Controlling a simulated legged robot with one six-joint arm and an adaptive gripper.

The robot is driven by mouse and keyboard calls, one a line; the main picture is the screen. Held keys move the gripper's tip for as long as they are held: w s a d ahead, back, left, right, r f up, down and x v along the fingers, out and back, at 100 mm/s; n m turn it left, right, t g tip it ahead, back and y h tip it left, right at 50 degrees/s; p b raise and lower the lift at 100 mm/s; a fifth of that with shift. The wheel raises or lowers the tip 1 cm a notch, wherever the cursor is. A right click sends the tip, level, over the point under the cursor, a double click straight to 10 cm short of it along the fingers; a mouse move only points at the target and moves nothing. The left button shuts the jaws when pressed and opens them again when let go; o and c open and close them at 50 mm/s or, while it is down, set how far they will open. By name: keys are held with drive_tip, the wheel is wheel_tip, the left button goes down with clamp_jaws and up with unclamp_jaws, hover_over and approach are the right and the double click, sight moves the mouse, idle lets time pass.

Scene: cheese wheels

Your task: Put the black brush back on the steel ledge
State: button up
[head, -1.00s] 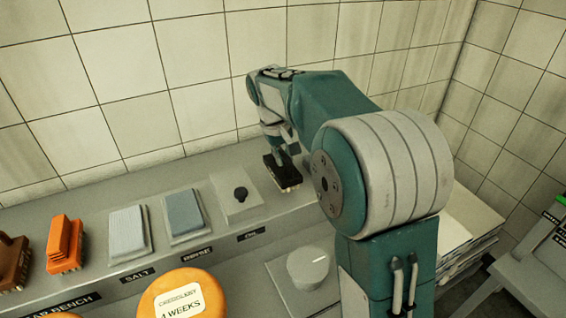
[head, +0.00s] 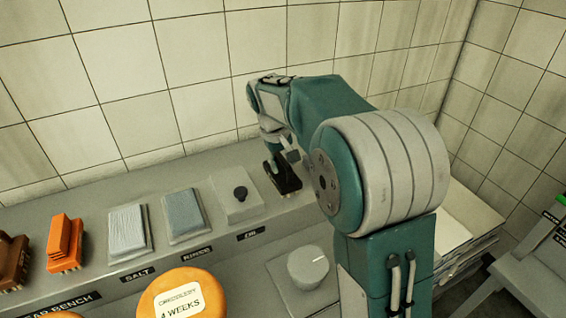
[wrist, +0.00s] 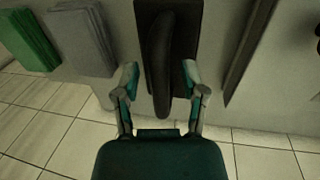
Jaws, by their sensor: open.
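The black brush (head: 288,184) lies at the right part of the grey ledge (head: 150,180), near the tiled wall. My gripper (head: 275,166) is low over the brush in the head view, with my arm covering part of that area. In the wrist view the brush (wrist: 173,40) has a long dark handle reaching down between my two fingers. My gripper (wrist: 160,80) is open there, with one finger on each side of the handle and a gap to it. I cannot tell exactly how the underside of the brush meets the ledge.
Along the ledge stand a plate with a black knob (head: 238,198), a grey-blue pad (head: 184,214), a pale pad (head: 128,232) and an orange brush (head: 64,243). An orange cheese wheel (head: 182,298) is in front. A tiled wall (head: 180,80) rises behind.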

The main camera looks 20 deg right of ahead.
sight(275, 176)
wheel_tip(275, 176, up, 11)
drive_tip(key=a, duration=0.2)
drive_tip(key=s+d+r+t+y, duration=0.1)
drive_tip(key=s, duration=0.7)
drive_tip(key=s+d+r+t, duration=0.1)
drive_tip(key=s+t, duration=0.1)
drive_tip(key=s, duration=0.5)
drive_tip(key=s+f+m+t, duration=0.1)
drive_tip(key=s+f, duration=0.3)
drive_tip(key=s, duration=0.2)
drive_tip(key=s+f+m+t+y, duration=0.1)
drive_tip(key=s+f, duration=0.3)
drive_tip(key=s, duration=0.3)
drive_tip(key=shift+s+f, duration=0.2)
drive_tip(key=shift+f, duration=0.05)
drive_tip(key=shift+s+a, duration=0.1)
drive_tip(key=shift+s, duration=0.05)
